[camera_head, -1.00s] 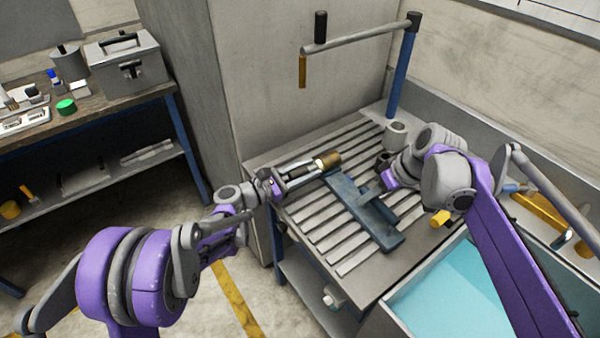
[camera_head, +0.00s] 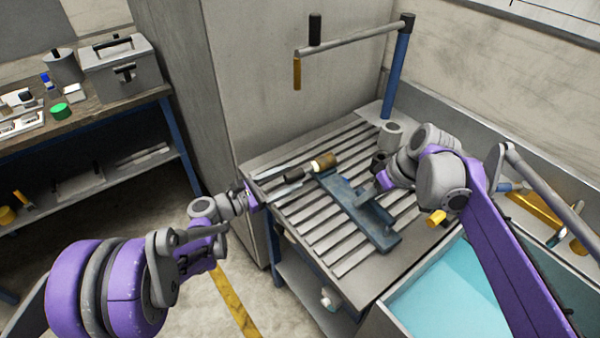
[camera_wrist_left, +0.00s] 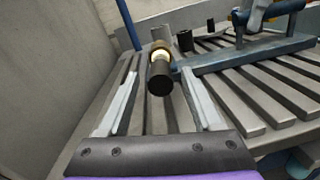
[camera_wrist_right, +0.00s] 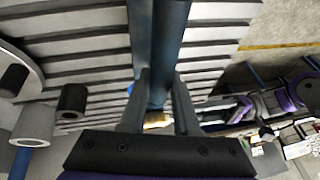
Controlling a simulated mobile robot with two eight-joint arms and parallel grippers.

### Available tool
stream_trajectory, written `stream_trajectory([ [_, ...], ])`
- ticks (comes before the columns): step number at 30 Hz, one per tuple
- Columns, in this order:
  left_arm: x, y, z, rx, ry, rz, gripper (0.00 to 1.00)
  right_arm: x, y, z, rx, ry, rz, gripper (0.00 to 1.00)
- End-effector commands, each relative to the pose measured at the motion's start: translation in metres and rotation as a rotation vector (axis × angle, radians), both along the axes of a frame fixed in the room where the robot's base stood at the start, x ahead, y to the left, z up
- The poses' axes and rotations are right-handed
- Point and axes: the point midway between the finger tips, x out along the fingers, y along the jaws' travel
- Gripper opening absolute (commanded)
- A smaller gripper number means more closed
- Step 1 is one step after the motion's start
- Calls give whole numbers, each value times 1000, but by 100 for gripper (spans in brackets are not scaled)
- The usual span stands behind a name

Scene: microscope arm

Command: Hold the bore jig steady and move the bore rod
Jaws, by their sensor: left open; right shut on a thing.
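The bore jig (camera_head: 352,208) is a blue metal fixture lying on the slatted table; its long bar crosses the left wrist view (camera_wrist_left: 240,57). The bore rod, with a black handle (camera_head: 296,173), a pale ring and a brass part (camera_head: 325,161), lies at the jig's far left end. I cannot tell how deep it sits in the jig. My left gripper (camera_head: 280,182) is open; its fingers stand apart on either side of the black rod end (camera_wrist_left: 160,82), which they do not touch.
A grey cylinder (camera_head: 391,135) and a small black cup (camera_head: 379,162) stand behind the jig. A blue post (camera_head: 399,75) carries a horizontal arm over the table's back. A teal-lined bin (camera_head: 455,295) borders the front right. The table's front slats (camera_head: 330,243) are clear.

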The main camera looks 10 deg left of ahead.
Motion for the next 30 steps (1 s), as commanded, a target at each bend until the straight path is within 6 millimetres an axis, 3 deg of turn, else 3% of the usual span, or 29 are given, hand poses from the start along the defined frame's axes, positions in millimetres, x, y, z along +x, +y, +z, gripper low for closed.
stream_trajectory([
  [3, -17, 22, 0, 1, 0, 5, 67, 0, 0, 0, 1, -1, 0, 0],
  [9, -37, 44, 0, 1, 0, 2, 67, 0, 0, 0, 1, -1, 0, 0],
  [23, -45, 51, 0, 1, -1, 0, 67, 0, 0, 0, 1, -1, 0, 0],
  [30, -65, 76, -2, 1, 1, 1, 67, 0, 0, 0, 1, -1, 0, 0],
])
